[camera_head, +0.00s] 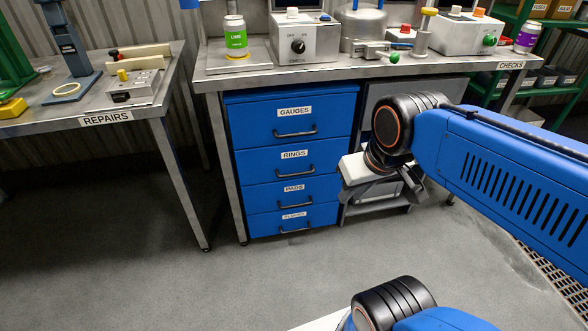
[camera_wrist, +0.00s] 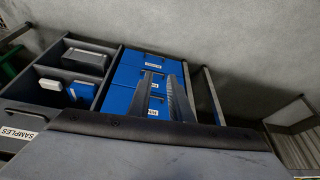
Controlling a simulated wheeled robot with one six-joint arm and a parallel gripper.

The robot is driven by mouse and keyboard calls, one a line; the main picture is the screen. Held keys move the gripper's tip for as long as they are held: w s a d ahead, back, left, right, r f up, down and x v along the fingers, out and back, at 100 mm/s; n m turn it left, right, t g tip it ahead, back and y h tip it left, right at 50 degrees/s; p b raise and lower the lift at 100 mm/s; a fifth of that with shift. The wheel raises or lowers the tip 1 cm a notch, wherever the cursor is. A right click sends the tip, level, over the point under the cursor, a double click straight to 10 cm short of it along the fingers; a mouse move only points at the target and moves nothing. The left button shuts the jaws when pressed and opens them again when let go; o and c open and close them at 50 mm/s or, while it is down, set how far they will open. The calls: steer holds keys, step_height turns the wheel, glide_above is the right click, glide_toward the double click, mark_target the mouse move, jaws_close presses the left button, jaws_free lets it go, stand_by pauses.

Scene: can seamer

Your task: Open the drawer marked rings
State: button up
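The drawer marked RINGS (camera_head: 262,165) is the second from the top in a blue cabinet under the steel bench. It looks shut, flush with the others, with a dark bar handle (camera_head: 297,171) below its label. My gripper (camera_head: 412,192) is to the right of the drawers in the head view, apart from the handle. In the wrist view my gripper's two grey fingers (camera_wrist: 163,98) are spread and empty, with blue drawer fronts (camera_wrist: 128,75) behind them. The labels there are too small to tell which drawer is which.
The GAUGES drawer (camera_head: 262,115) is above; PADS (camera_head: 260,194) and another drawer (camera_head: 262,224) are below, all shut. The bench (camera_head: 225,84) overhangs them. The REPAIRS table (camera_head: 150,108) stands left. A divided unit (camera_wrist: 95,45) shows in the wrist view. The floor in front is clear.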

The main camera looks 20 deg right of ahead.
steer(key=w+a+f+m+g+y, duration=0.2)
steer(key=w+f+g+y, duration=0.25)
steer(key=w, duration=0.25)
steer(key=m+t+y, duration=0.7)
steer(key=m+y, duration=0.2)
steer(key=m, duration=0.1)
glide_toward(299, 174)
steer(key=x, duration=1.2)
steer(key=shift+c, duration=0.4)
jaws_close()
